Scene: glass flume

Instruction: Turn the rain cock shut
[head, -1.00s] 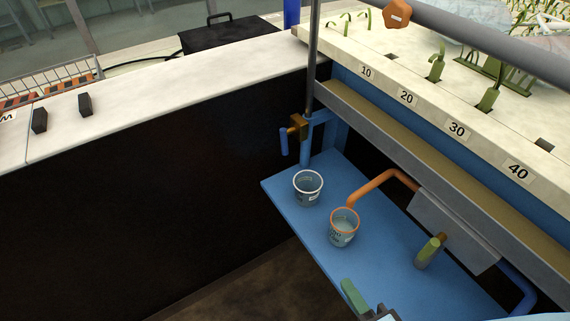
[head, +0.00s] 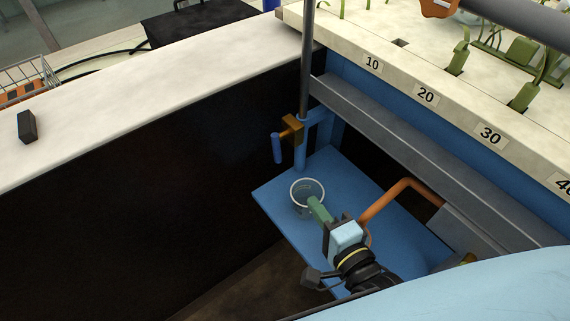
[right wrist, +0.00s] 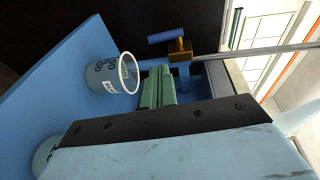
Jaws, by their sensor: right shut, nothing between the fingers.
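The rain cock has a brass body (head: 291,129) on the thin upright pipe at the corner of the blue frame. Its blue handle (head: 277,148) hangs downward, alongside the pipe and apart from it. In the right wrist view the brass body (right wrist: 180,50) and blue handle (right wrist: 166,37) show beyond the fingers. My right gripper (head: 317,206) is shut and empty, its green fingers in front of the white-rimmed cup, below and right of the cock, not touching the handle. The fingers also show in the right wrist view (right wrist: 155,87). My left gripper is out of view.
The white-rimmed cup (head: 300,187) stands on the blue shelf (head: 272,197) close by the fingers; a second cup is mostly hidden behind my right gripper. An orange bent pipe (head: 385,200) is to the right. Open space lies left of the handle, before the dark panel (head: 150,190).

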